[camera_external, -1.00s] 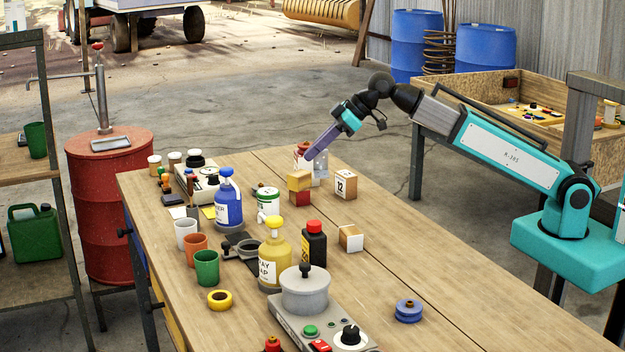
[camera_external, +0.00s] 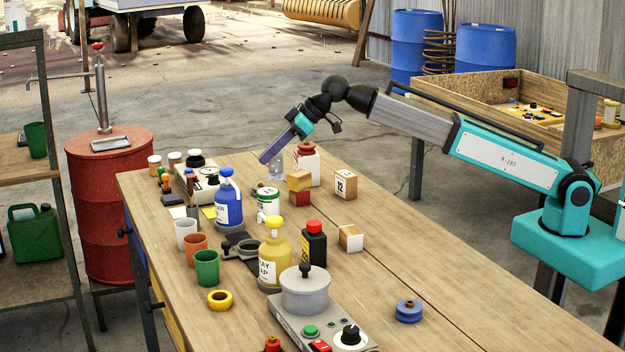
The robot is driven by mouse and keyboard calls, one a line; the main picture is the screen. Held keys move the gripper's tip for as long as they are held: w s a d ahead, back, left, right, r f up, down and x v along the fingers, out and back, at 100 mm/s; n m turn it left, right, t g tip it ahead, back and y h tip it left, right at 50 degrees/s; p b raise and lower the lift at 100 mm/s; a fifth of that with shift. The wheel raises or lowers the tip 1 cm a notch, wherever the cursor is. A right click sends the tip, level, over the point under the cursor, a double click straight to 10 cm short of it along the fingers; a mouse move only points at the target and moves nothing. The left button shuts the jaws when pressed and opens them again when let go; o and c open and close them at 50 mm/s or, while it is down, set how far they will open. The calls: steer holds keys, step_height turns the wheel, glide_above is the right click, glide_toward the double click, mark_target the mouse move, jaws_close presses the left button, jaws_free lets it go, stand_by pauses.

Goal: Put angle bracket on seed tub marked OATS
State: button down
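My gripper (camera_external: 266,158) is over the far part of the workbench, its purple fingers pointing down and left. It appears shut on a small grey metal piece, the angle bracket (camera_external: 276,171), which hangs at the fingertips. The fingers' exact grip is too small to see. A small white tub with green on its top and label (camera_external: 268,201) stands upright just below the bracket in the picture. It looks like the seed tub, but its lettering cannot be read. The bracket appears above it and apart from it.
Stacked blocks (camera_external: 299,181), a red-capped white bottle (camera_external: 307,165) and a box marked 12 (camera_external: 345,185) are to the right. The bench's right side is mostly clear.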

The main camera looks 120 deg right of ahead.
steer(key=shift+w+d, duration=0.25)
steer(key=shift+w, duration=0.2)
steer(key=shift+w+d+f, duration=0.1)
steer(key=shift+w+f, duration=0.1)
steer(key=shift+f, duration=0.4)
steer(key=shift+w+d+f, duration=0.1)
steer(key=shift+w+f, duration=0.05)
steer(key=shift+f, duration=0.5)
steer(key=shift+w+d+f, duration=0.1)
steer(key=shift+w+f, duration=0.1)
steer(key=shift+f, duration=0.4)
steer(key=shift+f, duration=0.1)
steer(key=c, duration=2)
jaws_free()
steer(key=shift+c, duration=0.2)
